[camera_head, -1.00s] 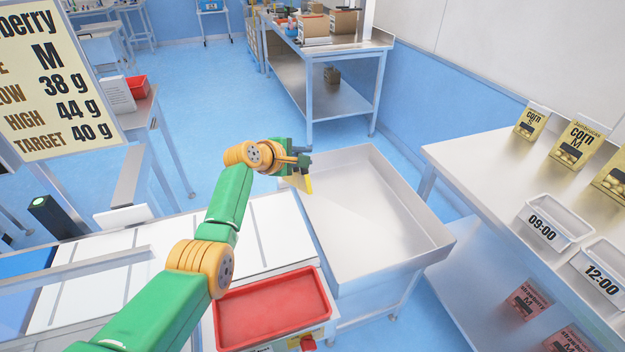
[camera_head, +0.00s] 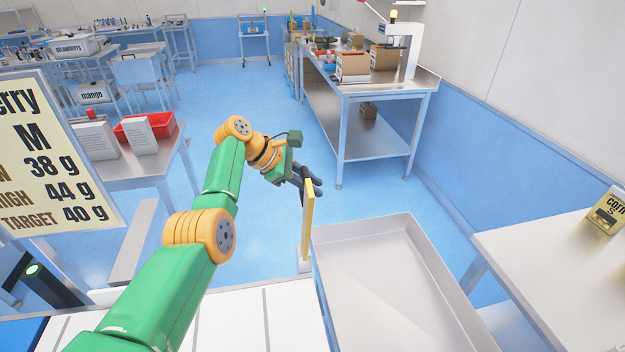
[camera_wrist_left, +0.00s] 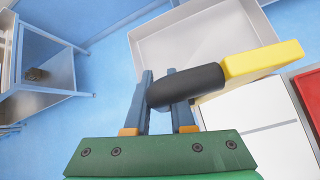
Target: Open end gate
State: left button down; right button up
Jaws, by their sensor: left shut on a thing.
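The end gate is a yellow bar (camera_head: 307,222) at the tray's left side, standing roughly upright in the head view. In the left wrist view the yellow bar (camera_wrist_left: 265,60) carries a black handle (camera_wrist_left: 190,86). My left gripper (camera_head: 311,187) is shut on that handle, near the bar's upper end. In the wrist view its two fingers (camera_wrist_left: 160,92) close around the handle. The bar's lower end is at the conveyor's far edge. My right gripper is not in view.
A large shallow metal tray (camera_head: 380,270) stands right of the gate. White conveyor slats (camera_head: 230,310) lie in front. A steel table (camera_head: 385,85) with boxes stands beyond, and another table (camera_head: 520,255) is at right. Blue floor behind my arm is open.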

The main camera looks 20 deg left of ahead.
pick_arm(q)
jog(key=shift+w+a+f, duration=0.1)
jog(key=shift+w+f, duration=0.05)
jog(key=shift+f, duration=0.05)
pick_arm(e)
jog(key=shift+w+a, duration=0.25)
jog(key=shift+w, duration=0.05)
pick_arm(q)
jog(key=c, duration=1.1)
grip_release()
jog(key=o, duration=0.3)
jog(key=shift+w, duration=0.1)
jog(key=shift+o, duration=0.2)
jog(key=b+v, duration=0.2)
jog(key=v, duration=0.4)
jog(key=shift+w+a+r, duration=0.15)
jog(key=shift+a+r, duration=0.1)
jog(key=shift+a, duration=0.15)
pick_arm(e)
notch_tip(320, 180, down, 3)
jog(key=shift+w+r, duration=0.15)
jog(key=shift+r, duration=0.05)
